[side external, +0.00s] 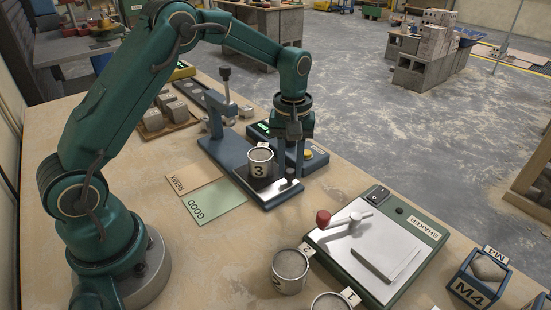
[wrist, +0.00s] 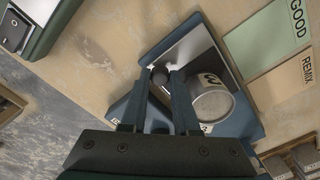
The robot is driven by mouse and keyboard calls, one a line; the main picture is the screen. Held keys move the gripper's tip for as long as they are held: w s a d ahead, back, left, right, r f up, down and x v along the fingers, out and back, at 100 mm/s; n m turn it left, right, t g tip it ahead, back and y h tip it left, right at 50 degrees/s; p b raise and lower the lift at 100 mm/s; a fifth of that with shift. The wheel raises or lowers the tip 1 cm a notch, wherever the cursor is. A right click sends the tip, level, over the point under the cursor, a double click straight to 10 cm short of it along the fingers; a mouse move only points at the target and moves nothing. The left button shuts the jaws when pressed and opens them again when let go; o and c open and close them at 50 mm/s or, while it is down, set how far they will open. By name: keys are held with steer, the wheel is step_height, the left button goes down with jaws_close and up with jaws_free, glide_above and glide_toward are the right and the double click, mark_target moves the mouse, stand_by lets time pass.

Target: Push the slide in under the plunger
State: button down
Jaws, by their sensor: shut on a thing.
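The slide (side external: 283,194) is a bright metal plate on a blue base (side external: 222,151), sticking out at its near end. A grey-white tub marked 3 (side external: 260,163) stands upright on it. My gripper (side external: 290,174) points down at the slide's near end, its two fingers closed on a small dark knob beside the tub. In the wrist view, the knob (wrist: 160,75) shows between the fingertips, with the slide (wrist: 188,44) beyond and the tub (wrist: 212,99) to the right. The plunger (side external: 226,88) stands raised on its post at the base's far end, apart from the tub.
The GOOD card (side external: 213,202) and REMIX card (side external: 190,178) lie left of the base. The shaker (side external: 378,245) and a tub marked 2 (side external: 290,272) are nearer the camera. Grey blocks (side external: 165,112) sit on a tray at the back left.

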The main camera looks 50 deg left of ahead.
mark_target(266, 145)
stand_by(0.4)
steer(key=a, duration=0.8)
steer(key=shift+a, duration=0.2)
steer(key=c, duration=0.7)
jaws_free()
steer(key=shift+o, duration=0.2)
steer(key=shift+r, duration=2.6)
